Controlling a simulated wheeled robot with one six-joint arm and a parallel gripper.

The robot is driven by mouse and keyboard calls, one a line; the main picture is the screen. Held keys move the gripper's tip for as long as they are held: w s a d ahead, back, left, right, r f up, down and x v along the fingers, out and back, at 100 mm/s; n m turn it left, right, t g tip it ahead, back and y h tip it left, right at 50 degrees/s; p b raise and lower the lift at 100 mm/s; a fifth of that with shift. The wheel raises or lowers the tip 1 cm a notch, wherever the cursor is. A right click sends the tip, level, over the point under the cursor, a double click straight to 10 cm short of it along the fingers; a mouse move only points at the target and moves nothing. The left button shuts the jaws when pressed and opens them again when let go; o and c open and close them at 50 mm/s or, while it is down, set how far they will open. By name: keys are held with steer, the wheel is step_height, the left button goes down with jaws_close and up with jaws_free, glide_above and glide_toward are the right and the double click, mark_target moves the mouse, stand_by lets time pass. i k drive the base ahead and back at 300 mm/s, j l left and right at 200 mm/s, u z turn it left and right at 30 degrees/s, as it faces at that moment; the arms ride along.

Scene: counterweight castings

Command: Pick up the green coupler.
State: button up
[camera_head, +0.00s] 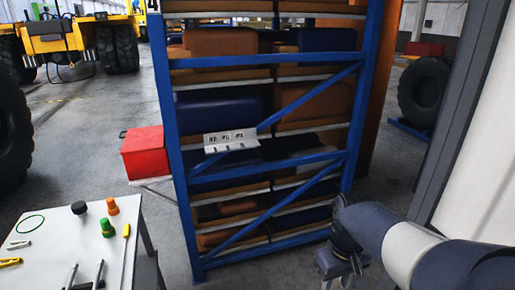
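The green coupler (107,229) is a small green piece with an orange-yellow lower part. It stands on the white table (58,242) at the lower left, near the table's right edge. My gripper (339,270) hangs at the bottom right, far from the table and in front of the rack. It is dark and partly cut off by the lower picture edge, so I cannot tell whether it is open or shut.
An orange piece (112,206), a black knob (79,208), a yellow-handled screwdriver (126,244), a green ring (30,224) and other tools share the table. A blue rack (171,130) stands between table and gripper. A red box (143,152) is behind the table.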

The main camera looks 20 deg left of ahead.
mark_target(105, 222)
steer(key=i+j+u, duration=0.2)
steer(key=i+u, duration=0.25)
steer(key=i+j+u, duration=0.1)
steer(key=i+u, duration=0.2)
steer(key=u, duration=0.15)
steer(key=i+u, duration=0.45)
steer(key=i+l+u, duration=0.2)
steer(key=u, duration=0.25)
steer(key=i+u, duration=0.4)
steer(key=i+l+u, duration=0.2)
steer(key=i+u, duration=0.25)
steer(key=i+l+u, duration=0.25)
steer(key=u, duration=0.15)
